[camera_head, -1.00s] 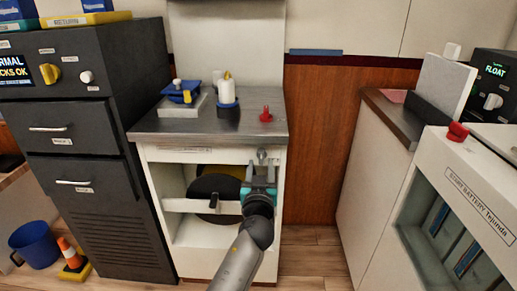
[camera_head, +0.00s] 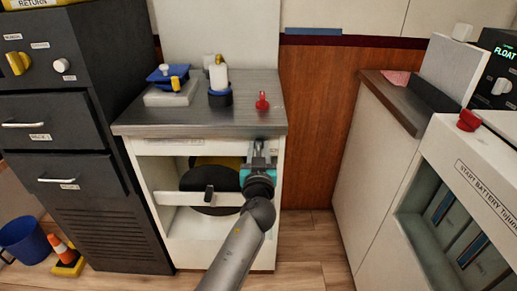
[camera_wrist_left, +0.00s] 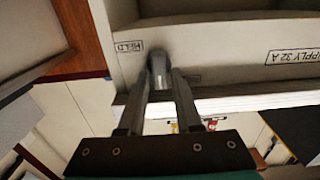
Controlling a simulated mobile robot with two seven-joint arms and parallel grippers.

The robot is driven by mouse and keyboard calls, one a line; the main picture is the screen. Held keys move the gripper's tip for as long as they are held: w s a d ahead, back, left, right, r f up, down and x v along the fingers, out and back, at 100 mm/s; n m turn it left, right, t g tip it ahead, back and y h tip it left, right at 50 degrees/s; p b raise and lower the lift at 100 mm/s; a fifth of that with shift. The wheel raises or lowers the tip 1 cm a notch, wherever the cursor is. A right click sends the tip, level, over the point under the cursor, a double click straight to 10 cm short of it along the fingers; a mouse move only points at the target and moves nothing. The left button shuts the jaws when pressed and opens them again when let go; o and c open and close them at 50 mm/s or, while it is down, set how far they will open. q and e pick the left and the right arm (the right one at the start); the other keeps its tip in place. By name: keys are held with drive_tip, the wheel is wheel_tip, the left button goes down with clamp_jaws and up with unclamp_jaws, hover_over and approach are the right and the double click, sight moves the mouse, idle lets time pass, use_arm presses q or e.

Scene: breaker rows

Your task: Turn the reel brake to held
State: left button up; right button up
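The reel brake (camera_wrist_left: 158,70) is a grey metal handle on the upper front rail of the white reel cabinet (camera_head: 271,225). A label reading HELD (camera_wrist_left: 128,47) is left of it in the left wrist view; another label right of it is partly covered by a finger. My left gripper (camera_head: 262,149) is at this rail and largely hides the handle in the head view. In the left wrist view its fingers (camera_wrist_left: 160,85) stand on either side of the handle, open; contact is not clear. My right gripper is not in view.
A dark reel (camera_head: 214,180) sits behind a white crossbar (camera_head: 170,198) in the cabinet. A red knob (camera_head: 262,101), a white bottle (camera_head: 219,78) and a blue device (camera_head: 170,75) are on top. A dark drawer cabinet (camera_head: 60,140) stands left; a white battery cabinet (camera_head: 462,160) stands right.

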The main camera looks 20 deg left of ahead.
use_arm(q)
clamp_jaws()
